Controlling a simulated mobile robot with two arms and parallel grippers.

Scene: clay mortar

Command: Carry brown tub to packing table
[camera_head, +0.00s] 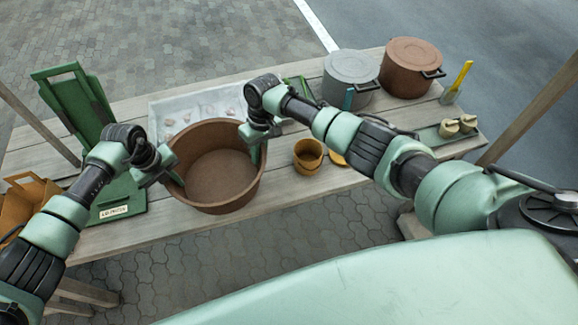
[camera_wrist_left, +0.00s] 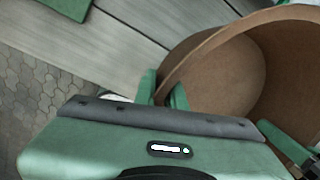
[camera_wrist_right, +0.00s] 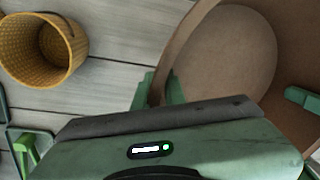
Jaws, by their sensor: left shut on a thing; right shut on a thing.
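The brown tub (camera_head: 216,168) is a wide, round, empty vessel at the front middle of the wooden table (camera_head: 300,192) in the head view. My left gripper (camera_head: 172,172) is shut on the tub's left rim, with one finger inside and one outside. My right gripper (camera_head: 256,145) is shut on the tub's right rim in the same way. The left wrist view shows the rim between the left fingers (camera_wrist_left: 162,90), and the right wrist view shows it between the right fingers (camera_wrist_right: 158,90). The tub looks level; whether its base touches the table cannot be told.
A white tray (camera_head: 160,108) lies behind the tub. A green scale-like stand (camera_head: 125,200) is left of it, a yellow basket (camera_head: 308,152) right. A grey pot (camera_head: 350,68), a brown pot (camera_head: 410,62) and a green tray (camera_head: 428,138) sit farther right.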

